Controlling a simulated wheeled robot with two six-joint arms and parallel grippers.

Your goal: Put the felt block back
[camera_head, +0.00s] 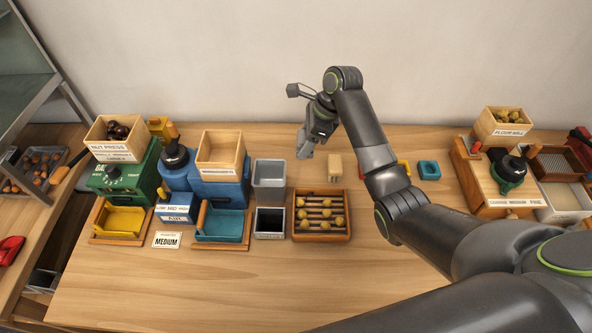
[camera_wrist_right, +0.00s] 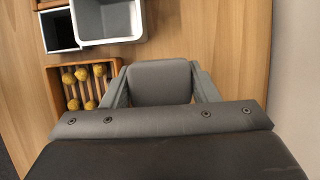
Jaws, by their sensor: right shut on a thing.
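My right gripper (camera_head: 305,146) hangs above the table behind the bead tray, near the grey bin. In the right wrist view the gripper (camera_wrist_right: 161,85) is shut on a grey, soft-looking block (camera_wrist_right: 160,83), which fills the space between the two fingers. I take this to be the felt block. In the head view the block is small and hard to tell from the grey fingers. My left gripper is not in view.
Below the gripper are a grey bin (camera_head: 269,187), a dark-lined bin (camera_head: 256,222) and a wooden tray with yellow balls on bars (camera_head: 321,237). A pale wooden block (camera_head: 335,168) and a teal square piece (camera_head: 429,170) stand nearby. The front table is clear.

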